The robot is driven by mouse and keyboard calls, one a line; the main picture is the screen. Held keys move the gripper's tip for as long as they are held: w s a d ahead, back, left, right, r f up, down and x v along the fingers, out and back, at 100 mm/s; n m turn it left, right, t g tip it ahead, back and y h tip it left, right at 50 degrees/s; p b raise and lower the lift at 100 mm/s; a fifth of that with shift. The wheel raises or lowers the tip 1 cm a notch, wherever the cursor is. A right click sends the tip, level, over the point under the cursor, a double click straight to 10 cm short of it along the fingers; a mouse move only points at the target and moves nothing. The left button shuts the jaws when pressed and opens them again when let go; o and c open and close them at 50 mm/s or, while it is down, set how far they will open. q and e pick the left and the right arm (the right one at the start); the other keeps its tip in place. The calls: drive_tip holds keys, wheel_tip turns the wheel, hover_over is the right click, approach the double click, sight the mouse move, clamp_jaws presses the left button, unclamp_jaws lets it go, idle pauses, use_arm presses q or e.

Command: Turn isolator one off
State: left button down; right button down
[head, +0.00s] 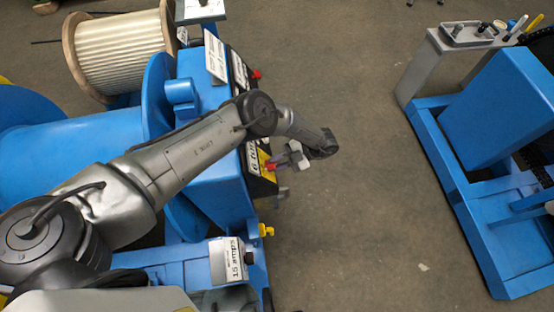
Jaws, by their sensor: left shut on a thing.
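Two dark isolator boxes with red handles sit on the right face of the blue machine. The far one has a red handle (257,74). The near one, with a black and yellow front, has a red handle (270,166). Which is isolator one I cannot read. My left gripper (281,161) reaches over the machine and points back left at the near box. It is shut on the near red handle, and its fingers hide part of it. The handle's exact angle is hard to tell. My right gripper is out of view.
A blue machine (205,190) with a large cable reel (120,50) fills the left. A box labelled 15 amps (232,262) and a yellow part (266,230) are near its front. Open floor (350,220) lies between it and another blue frame (440,150) at right.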

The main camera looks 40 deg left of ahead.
use_arm(q)
drive_tip(key=shift+n+h+p, duration=0.3)
drive_tip(key=shift+n+p, duration=0.05)
drive_tip(key=shift+n, duration=0.75)
drive_tip(key=shift+f, duration=0.1)
drive_tip(key=c, duration=1)
unclamp_jaws()
drive_tip(key=shift+c, duration=0.2)
